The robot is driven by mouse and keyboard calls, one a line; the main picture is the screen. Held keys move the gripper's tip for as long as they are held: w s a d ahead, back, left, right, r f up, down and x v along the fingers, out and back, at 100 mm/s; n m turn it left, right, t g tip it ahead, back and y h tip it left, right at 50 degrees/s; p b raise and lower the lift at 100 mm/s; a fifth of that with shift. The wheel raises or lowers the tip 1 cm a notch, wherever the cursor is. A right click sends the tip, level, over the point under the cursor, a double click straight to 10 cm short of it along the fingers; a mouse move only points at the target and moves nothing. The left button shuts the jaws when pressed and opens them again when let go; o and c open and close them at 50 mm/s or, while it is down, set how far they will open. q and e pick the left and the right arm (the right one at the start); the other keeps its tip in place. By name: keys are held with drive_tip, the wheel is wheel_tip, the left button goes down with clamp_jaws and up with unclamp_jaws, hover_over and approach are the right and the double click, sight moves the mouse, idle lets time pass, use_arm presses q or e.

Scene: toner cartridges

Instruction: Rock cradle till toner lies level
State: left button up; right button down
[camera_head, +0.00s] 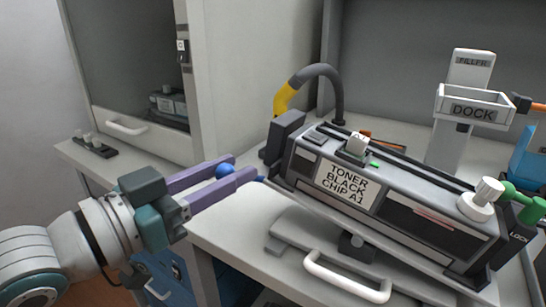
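The toner cartridge (290,158), labelled "TONER BLACK CHIP A1", lies on the cradle (292,228). Cartridge and cradle tilt down to the right; the left end is higher. A dark window with a reddish line (432,217) shows on the cartridge's front; the toner level cannot be read clearly. The cradle's pivot (352,245) is under its middle. My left gripper (246,166), with purple fingers, is at the cartridge's left end. Its fingers lie on both sides of a blue ball knob (225,171) and appear closed on it. My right gripper is not in view.
A white knob (482,198) and green handles (527,204) are at the right end, near a "LOCK" label. A "DOCK" tray (472,109) on a "FILLER" post stands behind. A yellow-tipped hose (287,98) rises behind the left end. A white bar handle (345,282) is in front.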

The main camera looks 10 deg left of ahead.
use_arm(q)
clamp_jaws()
idle(1.0)
